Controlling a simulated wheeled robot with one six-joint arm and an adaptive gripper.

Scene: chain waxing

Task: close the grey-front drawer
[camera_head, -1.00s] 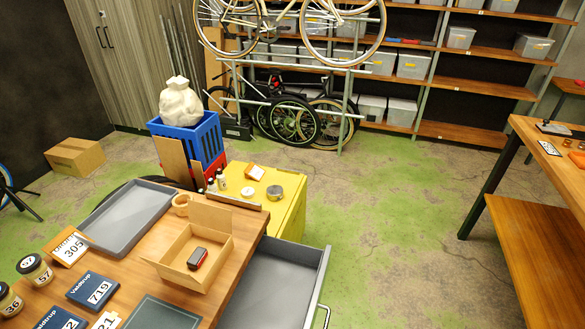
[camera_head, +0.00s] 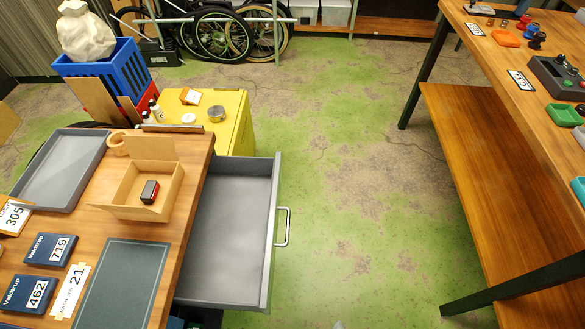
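The grey drawer (camera_head: 232,225) stands pulled out from the right side of the wooden workbench (camera_head: 198,172). Its inside looks empty. Its grey front (camera_head: 273,235) faces right and carries a silver bar handle (camera_head: 284,227). My gripper does not show in the head view.
On the bench are a cardboard box (camera_head: 132,190) with a small red-and-black item, a grey tray (camera_head: 62,170), blue boxes and a dark mat (camera_head: 122,285). A yellow cabinet (camera_head: 238,125) stands behind the drawer. Green floor is clear up to the right bench (camera_head: 480,150).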

